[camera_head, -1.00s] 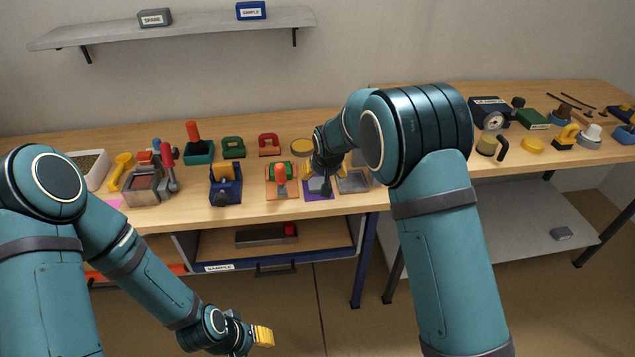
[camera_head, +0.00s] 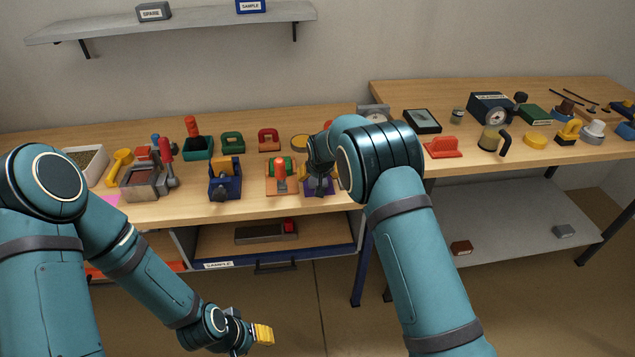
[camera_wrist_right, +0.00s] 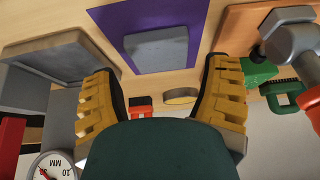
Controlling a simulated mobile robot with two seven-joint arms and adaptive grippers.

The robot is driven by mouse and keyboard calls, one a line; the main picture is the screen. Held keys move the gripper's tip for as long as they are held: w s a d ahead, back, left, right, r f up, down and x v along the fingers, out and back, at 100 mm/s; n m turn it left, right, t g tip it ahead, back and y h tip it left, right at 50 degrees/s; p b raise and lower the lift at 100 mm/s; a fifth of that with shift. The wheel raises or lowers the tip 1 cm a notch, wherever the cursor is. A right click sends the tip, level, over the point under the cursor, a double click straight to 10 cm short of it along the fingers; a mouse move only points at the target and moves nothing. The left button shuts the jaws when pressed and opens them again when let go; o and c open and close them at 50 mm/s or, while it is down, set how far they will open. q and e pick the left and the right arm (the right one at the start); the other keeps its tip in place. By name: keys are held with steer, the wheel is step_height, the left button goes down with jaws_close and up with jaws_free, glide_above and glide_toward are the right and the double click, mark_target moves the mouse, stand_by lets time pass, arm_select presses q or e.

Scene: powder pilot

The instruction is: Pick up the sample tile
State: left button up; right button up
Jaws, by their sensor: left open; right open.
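The sample tile appears to be the grey square plate (camera_wrist_right: 157,50) lying flat on a purple mat (camera_wrist_right: 120,25) in the right wrist view. In the head view the purple mat (camera_head: 312,190) shows at the front of the bench, with the tile mostly hidden by my right gripper. My right gripper (camera_wrist_right: 163,70) is open, its two yellow fingers spread wide to either side of the tile's near edge. Nothing is between them. How high they are above the tile I cannot tell. My left gripper (camera_head: 260,334) hangs low in front of the bench, open and empty.
A grey tray (camera_wrist_right: 68,58) lies left of the mat in the wrist view, and an orange-brown block (camera_wrist_right: 240,25) with a hammer-like tool (camera_wrist_right: 295,45) is on the right. An open drawer (camera_head: 225,265) labelled SAMPLE is below the bench. A dial gauge (camera_wrist_right: 52,168) shows too.

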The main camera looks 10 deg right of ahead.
steer(key=x, duration=0.3)
steer(key=shift+s, duration=0.1)
steer(key=shift+c, duration=0.2)
steer(key=c, duration=0.9)
step_height(320, 180, up, 10)
steer(key=shift+p, duration=0.75)
